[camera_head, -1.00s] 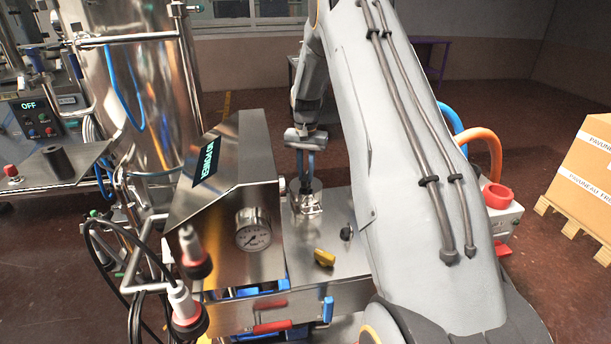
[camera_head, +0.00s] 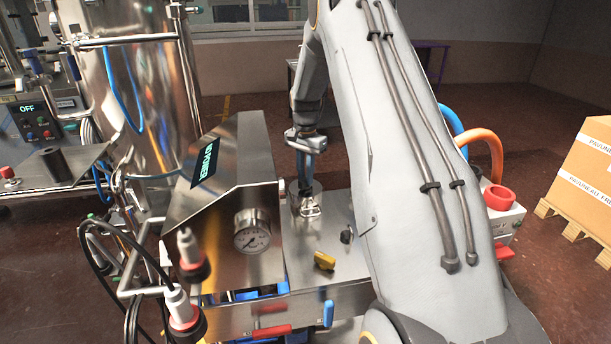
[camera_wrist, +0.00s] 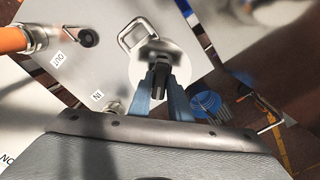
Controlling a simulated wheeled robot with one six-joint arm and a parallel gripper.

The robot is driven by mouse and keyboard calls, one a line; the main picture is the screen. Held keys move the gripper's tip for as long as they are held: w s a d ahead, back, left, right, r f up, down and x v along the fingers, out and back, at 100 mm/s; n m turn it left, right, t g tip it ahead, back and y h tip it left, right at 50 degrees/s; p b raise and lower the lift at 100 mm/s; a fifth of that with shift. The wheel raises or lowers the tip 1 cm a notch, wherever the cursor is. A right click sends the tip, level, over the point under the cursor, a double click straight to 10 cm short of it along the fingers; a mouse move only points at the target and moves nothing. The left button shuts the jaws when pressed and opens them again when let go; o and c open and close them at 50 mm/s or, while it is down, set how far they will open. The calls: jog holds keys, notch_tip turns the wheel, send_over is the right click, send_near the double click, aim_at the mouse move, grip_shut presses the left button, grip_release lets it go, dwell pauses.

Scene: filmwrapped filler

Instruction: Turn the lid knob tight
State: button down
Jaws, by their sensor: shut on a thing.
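The round metal lid (camera_wrist: 150,52) sits on the steel machine top in the wrist view. A dark knob (camera_wrist: 159,80) stands at its middle, partly hidden by the fingers. My gripper (camera_wrist: 162,82) points down with its blue-grey fingers shut on the knob from both sides. In the head view my gripper (camera_head: 305,178) is over the lid, beside the pressure gauge housing, and the knob is too small to make out. A square metal loop handle (camera_wrist: 135,32) stands at the lid's edge; it also shows in the head view (camera_head: 311,208).
The steel housing with a pressure gauge (camera_head: 252,231) stands close left of my gripper. A yellow handle (camera_head: 324,261) and a black knob (camera_head: 347,235) are on the machine top in front. A blue round object (camera_wrist: 206,104) is right of the fingers in the wrist view.

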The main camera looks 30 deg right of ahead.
jog(key=c, duration=1.6)
grip_release()
jog(key=shift+c, duration=0.2)
jog(key=shift+r+b, duration=0.85)
jog(key=shift+r, duration=3.05)
